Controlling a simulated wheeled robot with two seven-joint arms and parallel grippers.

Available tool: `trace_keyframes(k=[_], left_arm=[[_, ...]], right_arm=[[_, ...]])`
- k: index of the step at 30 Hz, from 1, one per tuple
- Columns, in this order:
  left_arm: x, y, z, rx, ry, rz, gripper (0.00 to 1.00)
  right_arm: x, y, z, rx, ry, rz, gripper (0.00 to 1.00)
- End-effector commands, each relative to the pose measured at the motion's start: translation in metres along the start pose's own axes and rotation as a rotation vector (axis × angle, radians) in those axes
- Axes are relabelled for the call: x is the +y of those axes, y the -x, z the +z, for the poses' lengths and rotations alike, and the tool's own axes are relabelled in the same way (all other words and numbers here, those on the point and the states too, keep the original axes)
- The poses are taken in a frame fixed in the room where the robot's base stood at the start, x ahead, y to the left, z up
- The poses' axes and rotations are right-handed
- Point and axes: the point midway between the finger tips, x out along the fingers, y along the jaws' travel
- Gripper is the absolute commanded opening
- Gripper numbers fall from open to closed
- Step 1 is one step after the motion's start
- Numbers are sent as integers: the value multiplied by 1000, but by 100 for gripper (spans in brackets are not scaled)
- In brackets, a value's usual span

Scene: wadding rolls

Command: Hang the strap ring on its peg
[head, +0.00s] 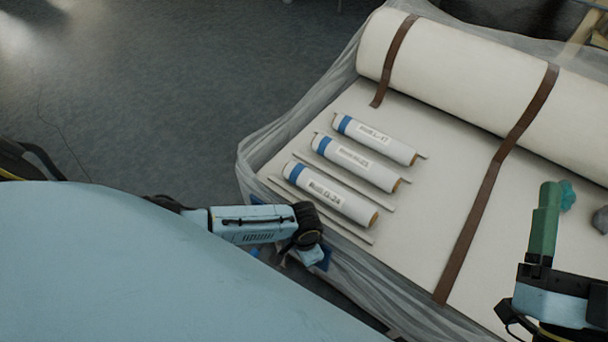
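I cannot pick out a strap ring or a peg in the head view. Two brown leather straps, a left one (395,58) and a longer right one (487,190), run over the big cream wadding roll (455,65) and down onto the flat sheet. My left gripper (292,262) is low beside the near left edge of the wrapped bed, largely hidden behind its own wrist. My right gripper (540,262) is at the lower right, over the sheet. An upright green block-like piece (545,222) stands at its end; I cannot tell whether it is gripped.
Three labelled white tubes with blue bands, far (375,139), middle (355,162) and near (330,194), lie on the cream sheet (420,215) between thin rails. A teal lump (567,196) and a grey lump (600,220) lie at right. Clear plastic wrap (262,140) edges the bed.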

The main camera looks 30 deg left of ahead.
Motion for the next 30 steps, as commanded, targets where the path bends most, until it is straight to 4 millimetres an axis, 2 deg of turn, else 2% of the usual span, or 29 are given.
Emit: trace_keyframes(k=[1,5,16,23,30], left_arm=[[0,-4,1,0,-1,0,43],[0,-4,1,0,-2,0,59],[1,0,2,-1,-5,-1,59],[-1,17,0,3,-2,-3,59],[-2,38,-3,11,-1,-4,59]], right_arm=[[0,1,1,0,0,0,75],[0,1,2,0,0,0,75],[2,1,10,-53,6,4,75],[8,6,40,-265,15,18,75],[17,25,77,-531,24,39,75]])
